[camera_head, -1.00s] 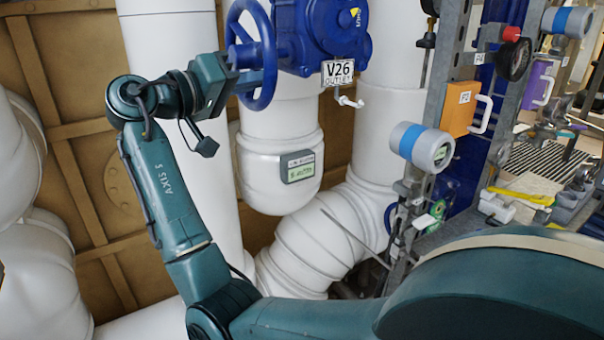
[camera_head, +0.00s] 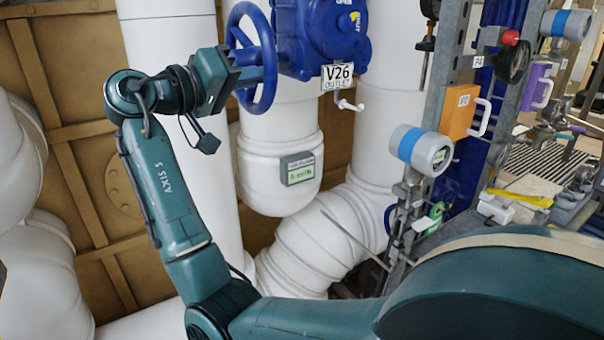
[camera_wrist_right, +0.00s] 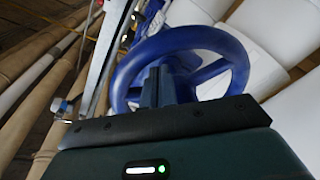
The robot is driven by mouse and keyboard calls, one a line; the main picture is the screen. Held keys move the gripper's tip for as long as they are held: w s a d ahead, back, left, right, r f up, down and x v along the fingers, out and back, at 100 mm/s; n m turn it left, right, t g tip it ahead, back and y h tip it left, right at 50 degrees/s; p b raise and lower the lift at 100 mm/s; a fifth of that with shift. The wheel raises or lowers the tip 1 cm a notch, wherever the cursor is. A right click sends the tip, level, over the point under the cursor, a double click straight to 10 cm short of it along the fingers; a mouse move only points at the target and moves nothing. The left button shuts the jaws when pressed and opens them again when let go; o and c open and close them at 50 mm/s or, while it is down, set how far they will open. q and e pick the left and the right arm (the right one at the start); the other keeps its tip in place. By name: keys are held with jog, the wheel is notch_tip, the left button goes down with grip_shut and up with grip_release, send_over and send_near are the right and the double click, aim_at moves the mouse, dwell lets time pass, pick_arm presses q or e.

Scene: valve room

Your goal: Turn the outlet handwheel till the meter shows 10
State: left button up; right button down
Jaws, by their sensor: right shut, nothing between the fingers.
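The blue outlet handwheel (camera_head: 264,95) stands on the blue valve body (camera_head: 308,35) with the V26 OUTLET tag (camera_head: 337,77). My right gripper (camera_head: 250,74) reaches it from the left, and its fingers are shut with nothing between them. In the right wrist view, the shut fingers (camera_wrist_right: 166,86) stand in front of the wheel's spokes, inside the rim (camera_wrist_right: 180,39). I cannot tell whether they touch a spoke. The meter (camera_head: 300,169) is a small grey box with a green display on the white pipe below. Its digits are too small to read surely. My left gripper is out of view.
A grey rack at right carries an orange box (camera_head: 460,110) and a white gauge with a blue band (camera_head: 421,150). A small white tap (camera_head: 349,104) hangs below the valve. Large white pipes (camera_head: 312,238) fill the space below and left.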

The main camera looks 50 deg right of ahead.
aim_at(259, 53)
jog(key=shift+s+r+p, duration=0.1)
jog(key=shift+r+p, duration=0.45)
jog(key=shift+r, duration=0.25)
jog(key=shift+r+p, duration=0.75)
jog(key=shift+r, duration=0.25)
